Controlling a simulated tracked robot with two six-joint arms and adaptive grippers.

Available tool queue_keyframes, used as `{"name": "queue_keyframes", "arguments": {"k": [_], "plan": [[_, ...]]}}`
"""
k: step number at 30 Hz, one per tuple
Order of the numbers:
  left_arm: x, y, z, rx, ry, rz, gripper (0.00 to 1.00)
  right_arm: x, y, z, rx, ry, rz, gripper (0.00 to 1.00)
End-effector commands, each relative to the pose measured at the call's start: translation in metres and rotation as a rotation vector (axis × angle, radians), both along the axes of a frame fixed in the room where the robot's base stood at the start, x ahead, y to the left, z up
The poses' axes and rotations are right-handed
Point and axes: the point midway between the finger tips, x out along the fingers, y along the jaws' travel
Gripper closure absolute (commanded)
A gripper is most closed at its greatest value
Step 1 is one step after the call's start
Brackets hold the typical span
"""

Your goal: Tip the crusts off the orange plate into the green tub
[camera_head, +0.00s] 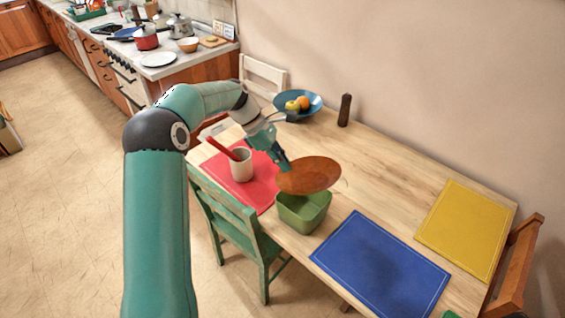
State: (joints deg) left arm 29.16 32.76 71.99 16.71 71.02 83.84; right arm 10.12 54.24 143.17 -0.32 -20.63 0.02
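The orange plate (312,175) is held above the table, over the back part of the green tub (303,212), and looks tilted. My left gripper (285,166) is shut on the plate's left rim. The tub stands on the table beside the red mat, and the plate hides part of its opening. I can make out no crusts on the plate or in the visible part of the tub. My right gripper is not in view.
A white cup (241,165) with a red-handled utensil stands on the red mat (262,192). A blue fruit bowl (300,105) and dark pepper mill (344,110) stand behind. Blue (380,264) and yellow (465,229) mats look empty. Chairs surround the table.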

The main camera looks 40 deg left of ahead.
Motion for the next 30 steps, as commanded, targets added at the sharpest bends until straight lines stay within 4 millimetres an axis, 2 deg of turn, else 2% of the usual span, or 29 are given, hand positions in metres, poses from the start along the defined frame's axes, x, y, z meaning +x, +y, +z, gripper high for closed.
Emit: {"name": "queue_keyframes", "arguments": {"k": [2,3,4,5,6,7,8,9,10,30], "plan": [[0.001,0.0,0.017,0.004,-0.009,0.0,1.0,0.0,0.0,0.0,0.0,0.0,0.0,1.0],[-0.001,-0.001,0.0,-0.002,0.004,-0.001,1.0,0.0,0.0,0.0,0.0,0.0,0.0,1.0],[0.0,0.0,0.003,0.0,-0.002,0.0,1.0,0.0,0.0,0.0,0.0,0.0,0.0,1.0],[0.001,0.0,0.016,0.005,-0.008,0.0,1.0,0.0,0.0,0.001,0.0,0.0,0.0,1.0],[-0.001,-0.001,0.0,-0.002,0.004,0.0,1.0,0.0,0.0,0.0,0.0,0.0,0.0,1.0],[0.0,0.0,0.003,0.0,-0.002,0.0,1.0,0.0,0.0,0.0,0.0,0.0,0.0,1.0],[0.001,0.001,0.016,0.005,-0.008,0.0,1.0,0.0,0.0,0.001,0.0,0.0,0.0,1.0],[-0.001,0.0,0.0,-0.002,0.004,-0.001,1.0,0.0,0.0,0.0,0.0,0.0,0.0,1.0],[0.0,0.0,-0.002,-0.001,0.001,0.0,1.0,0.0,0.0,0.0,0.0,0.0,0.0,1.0],[0.0,0.0,0.0,0.001,-0.002,0.0,1.0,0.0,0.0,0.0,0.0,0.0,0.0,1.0]]}}
